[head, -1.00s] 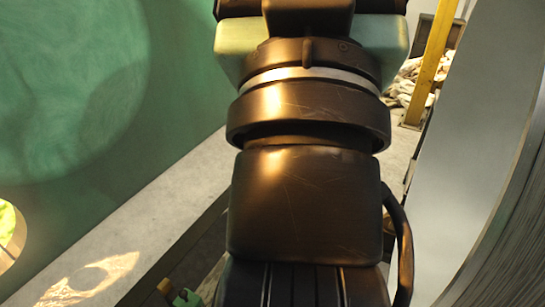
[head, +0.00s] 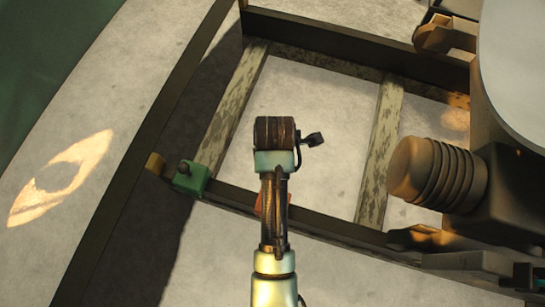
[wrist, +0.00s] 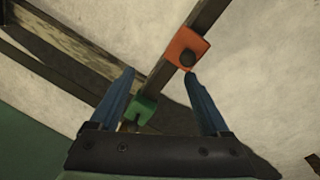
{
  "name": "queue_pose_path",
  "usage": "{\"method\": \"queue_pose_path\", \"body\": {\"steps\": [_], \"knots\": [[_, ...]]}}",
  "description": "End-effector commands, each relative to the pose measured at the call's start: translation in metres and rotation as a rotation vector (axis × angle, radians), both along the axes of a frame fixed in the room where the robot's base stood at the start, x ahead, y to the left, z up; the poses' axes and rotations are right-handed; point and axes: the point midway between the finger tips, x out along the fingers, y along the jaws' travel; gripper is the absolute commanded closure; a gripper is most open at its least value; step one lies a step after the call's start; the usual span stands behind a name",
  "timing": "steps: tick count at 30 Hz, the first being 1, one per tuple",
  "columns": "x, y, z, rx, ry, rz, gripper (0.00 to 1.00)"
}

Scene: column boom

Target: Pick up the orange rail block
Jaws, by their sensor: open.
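The orange rail block (wrist: 181,45) sits on a dark rail in the wrist view, with a dark knob on it. In the head view only a sliver of the orange block (head: 258,204) shows beside my arm, which hides the rest. The orange block lies beyond the fingertips, toward the right one in the picture. In the head view the fingers are hidden by my arm.
A green block (head: 190,177) with a knob sits on the same rail, left of the orange one; in the wrist view this green block (wrist: 144,107) shows between the fingers.

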Motion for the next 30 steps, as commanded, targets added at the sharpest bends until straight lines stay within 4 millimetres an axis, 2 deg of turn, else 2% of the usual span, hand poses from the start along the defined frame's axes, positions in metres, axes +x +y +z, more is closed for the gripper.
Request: {"method": "queue_pose_path", "body": {"steps": [1, 3, 6, 15, 18, 26, 30], "knots": [[-0.014, 0.000, -0.025, -0.003, 0.052, 0.037, 0.20], [-0.027, 0.001, -0.039, -0.005, 0.104, 0.080, 0.20], [-0.037, 0.001, -0.053, -0.005, 0.141, 0.111, 0.20], [-0.039, 0.002, -0.108, -0.005, 0.146, 0.117, 0.20], [-0.038, 0.002, -0.119, -0.005, 0.144, 0.117, 0.20], [-0.039, 0.002, -0.131, -0.006, 0.142, 0.116, 0.20], [-0.041, 0.004, -0.149, -0.006, 0.142, 0.116, 0.20]]}}
